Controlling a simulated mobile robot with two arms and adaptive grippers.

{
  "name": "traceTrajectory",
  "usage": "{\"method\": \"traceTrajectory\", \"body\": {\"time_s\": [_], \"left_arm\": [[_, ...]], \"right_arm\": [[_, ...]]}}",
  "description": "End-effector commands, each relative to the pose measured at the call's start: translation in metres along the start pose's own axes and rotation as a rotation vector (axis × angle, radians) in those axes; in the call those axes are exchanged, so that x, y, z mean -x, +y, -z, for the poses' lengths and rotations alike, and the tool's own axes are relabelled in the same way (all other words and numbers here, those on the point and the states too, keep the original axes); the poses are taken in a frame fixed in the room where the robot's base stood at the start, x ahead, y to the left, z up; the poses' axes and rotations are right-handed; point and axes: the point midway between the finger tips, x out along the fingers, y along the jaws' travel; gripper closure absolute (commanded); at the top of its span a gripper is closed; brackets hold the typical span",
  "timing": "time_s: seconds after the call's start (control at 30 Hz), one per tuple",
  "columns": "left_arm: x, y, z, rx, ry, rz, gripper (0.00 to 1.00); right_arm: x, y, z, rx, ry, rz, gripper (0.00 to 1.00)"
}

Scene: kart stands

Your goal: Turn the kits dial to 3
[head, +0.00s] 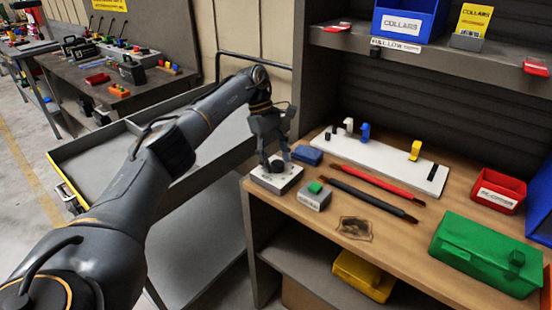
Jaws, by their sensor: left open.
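The dial unit (284,187) is a pale box at the left front corner of the wooden bench, with small dark marks on its top. A dark round knob (277,167) sits on top. My left gripper (274,160) points down right over the knob, open, with its fingers around or just above it; I cannot tell if they touch. The fingers partly hide the knob, and its setting is too small to read. My right gripper is not in view.
A grey box with a green button (315,187) and a blue block (308,155) stand close by. Red (376,181) and dark (372,200) tools lie to the right, before a white board (380,162). A cart (95,170) stands left; a shelf (450,58) overhangs the bench.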

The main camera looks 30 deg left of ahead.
Motion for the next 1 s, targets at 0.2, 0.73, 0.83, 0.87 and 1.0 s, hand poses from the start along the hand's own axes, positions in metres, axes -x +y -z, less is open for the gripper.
{"method": "traceTrajectory", "body": {"time_s": [0.2, 0.73, 0.83, 0.87, 1.0], "left_arm": [[0.022, 0.001, 0.0, 0.0, 0.0, -0.004, 0.42], [0.075, 0.0, 0.0, 0.0, 0.001, 0.0, 0.42], [0.075, 0.0, 0.0, 0.0, 0.001, 0.001, 0.42], [0.075, 0.0, 0.0, 0.0, 0.001, 0.0, 0.42], [0.075, 0.0, 0.0, 0.0, 0.001, 0.0, 0.42]], "right_arm": [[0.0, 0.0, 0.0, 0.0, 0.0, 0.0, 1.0], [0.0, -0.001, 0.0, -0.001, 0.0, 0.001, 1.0], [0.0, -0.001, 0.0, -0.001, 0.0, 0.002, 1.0], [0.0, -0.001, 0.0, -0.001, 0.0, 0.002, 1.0], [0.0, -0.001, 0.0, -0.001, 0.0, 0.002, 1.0]]}}
